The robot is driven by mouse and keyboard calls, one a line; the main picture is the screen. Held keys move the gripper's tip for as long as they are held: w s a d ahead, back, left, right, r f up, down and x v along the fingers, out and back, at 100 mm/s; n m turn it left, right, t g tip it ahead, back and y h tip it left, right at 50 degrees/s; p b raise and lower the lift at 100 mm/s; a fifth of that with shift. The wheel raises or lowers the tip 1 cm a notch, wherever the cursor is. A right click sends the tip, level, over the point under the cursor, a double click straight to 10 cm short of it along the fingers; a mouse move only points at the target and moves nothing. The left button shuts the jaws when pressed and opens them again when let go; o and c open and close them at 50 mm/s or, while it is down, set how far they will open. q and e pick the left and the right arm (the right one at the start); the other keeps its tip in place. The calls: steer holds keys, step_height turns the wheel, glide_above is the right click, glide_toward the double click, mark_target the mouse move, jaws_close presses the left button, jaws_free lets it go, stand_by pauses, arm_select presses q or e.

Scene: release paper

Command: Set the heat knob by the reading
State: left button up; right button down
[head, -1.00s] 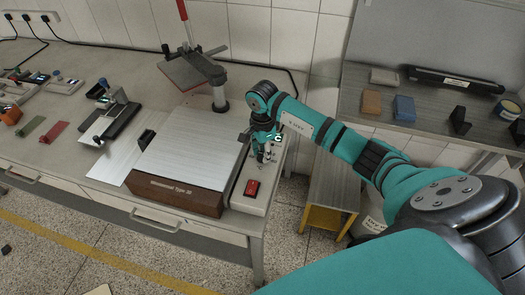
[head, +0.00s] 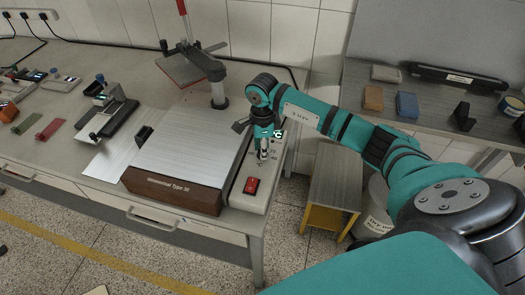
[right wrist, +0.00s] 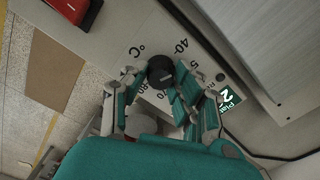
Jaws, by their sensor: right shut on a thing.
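The heat knob (right wrist: 161,70) is a round black dial on the pale control panel (right wrist: 125,28), with a printed scale around it; 40 and °C are legible. In the right wrist view my right gripper (right wrist: 160,80) is closed around the knob, one finger on each side. In the head view this gripper (head: 263,157) is over the panel beside the press and hides most of the knob. A lit green display (right wrist: 229,99) sits on the panel near the knob and shows a 2; it also shows in the head view (head: 278,134). My left gripper is out of view.
A red switch (head: 251,186) sits at the panel's front end. The press body with a brown front (head: 170,194) stands left of the panel. A red-handled stand (head: 218,92) rises behind. A side shelf (head: 360,110) with several small blocks is at right.

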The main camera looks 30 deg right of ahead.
steer(key=m+b, duration=0.1)
steer(key=m, duration=0.2)
steer(key=shift+m, duration=0.3)
steer(key=m+b, duration=0.1)
steer(key=m, duration=0.2)
steer(key=shift+m, duration=0.3)
steer(key=m+b, duration=0.1)
steer(key=m, duration=0.5)
steer(key=shift+m+b, duration=0.3)
steer(key=shift+b, duration=0.1)
steer(key=m, duration=0.8)
steer(key=shift+w+r+m, duration=0.1)
steer(key=shift+m, duration=0.2)
steer(key=c, duration=1)
jaws_free()
